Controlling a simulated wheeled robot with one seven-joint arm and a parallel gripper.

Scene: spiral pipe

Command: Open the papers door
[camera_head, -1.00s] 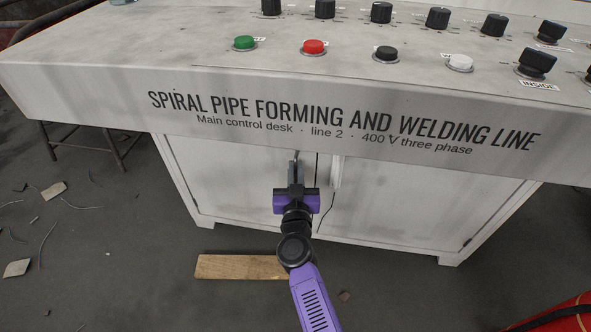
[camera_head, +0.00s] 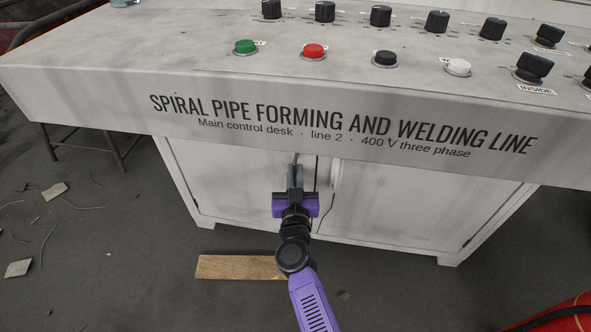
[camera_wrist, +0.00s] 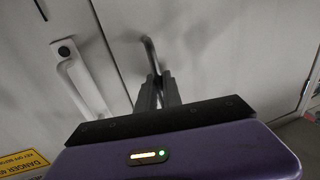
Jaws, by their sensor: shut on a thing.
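The white control desk has two cabinet doors below its overhanging top. My gripper (camera_head: 295,170) is at the left door (camera_head: 228,180), near the seam between the doors. In the wrist view my gripper (camera_wrist: 160,88) is shut on that door's slim handle (camera_wrist: 149,50), whose bent end sticks out beyond the fingertips. The left door looks shut or almost shut; a thin dark seam shows beside it. The right door (camera_head: 420,205) looks shut. Its white handle (camera_head: 336,173) also shows in the wrist view (camera_wrist: 80,85). I cannot read a papers label on either door.
The desk top (camera_head: 150,45) overhangs the doors and carries knobs and coloured buttons. A wooden board (camera_head: 238,267) lies on the floor in front of the left door. A red object (camera_head: 570,318) is at the lower right. A yellow warning label (camera_wrist: 22,160) is near the right door's handle.

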